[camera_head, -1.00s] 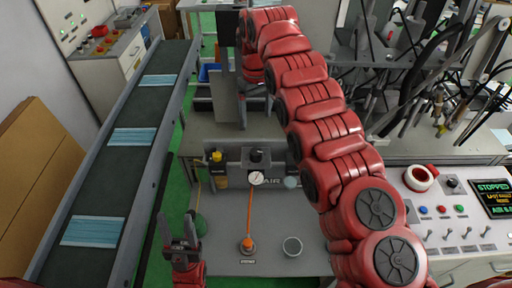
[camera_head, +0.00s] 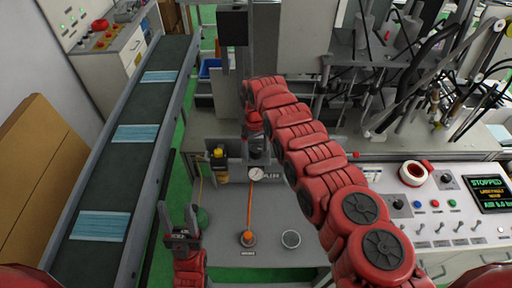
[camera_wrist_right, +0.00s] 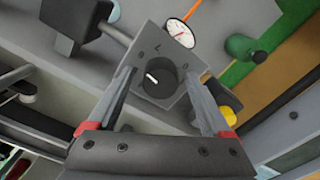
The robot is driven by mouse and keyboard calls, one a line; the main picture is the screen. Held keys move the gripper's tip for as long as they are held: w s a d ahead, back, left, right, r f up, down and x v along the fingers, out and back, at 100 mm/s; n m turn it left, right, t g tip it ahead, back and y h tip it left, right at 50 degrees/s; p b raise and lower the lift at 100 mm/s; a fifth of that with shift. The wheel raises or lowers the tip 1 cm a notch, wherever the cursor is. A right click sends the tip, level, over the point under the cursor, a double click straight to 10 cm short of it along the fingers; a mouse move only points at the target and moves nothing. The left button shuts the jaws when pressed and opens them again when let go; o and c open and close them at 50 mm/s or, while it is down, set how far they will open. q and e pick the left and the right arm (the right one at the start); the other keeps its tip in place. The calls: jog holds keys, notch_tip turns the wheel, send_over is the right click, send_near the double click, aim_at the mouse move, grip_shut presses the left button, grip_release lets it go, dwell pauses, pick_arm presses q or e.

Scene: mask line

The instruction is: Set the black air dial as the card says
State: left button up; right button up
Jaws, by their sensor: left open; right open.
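The black air dial (camera_head: 257,150) sits on a grey block at the back of the small bench, partly covered by my right arm in the head view. In the right wrist view the dial (camera_wrist_right: 158,82) is a round black knob with a short white mark. My right gripper (camera_wrist_right: 157,74) is open, its two fingers on either side of the dial; I cannot tell whether they touch it. A white gauge (camera_wrist_right: 180,32) is beside the block. My left gripper (camera_head: 179,214) is open and empty at the bench's left edge. I cannot make out the card.
A yellow-topped bottle (camera_head: 219,155) stands left of the dial. The conveyor (camera_head: 128,165) carries blue masks. A screen (camera_head: 489,193) reads STOPPED.

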jog(key=shift+c, duration=0.3)
grip_shut()
jog(key=shift+f+n+b, duration=0.15)
jog(key=shift+n+b, duration=0.55)
jog(key=shift+b, duration=0.15)
jog(key=n+b, duration=0.5)
jog(key=b, duration=0.2)
jog(key=shift+r+n+b, duration=0.2)
jog(key=shift+n+b, duration=0.6)
jog(key=shift+b, duration=0.1)
jog(key=shift+o, duration=0.3)
grip_release()
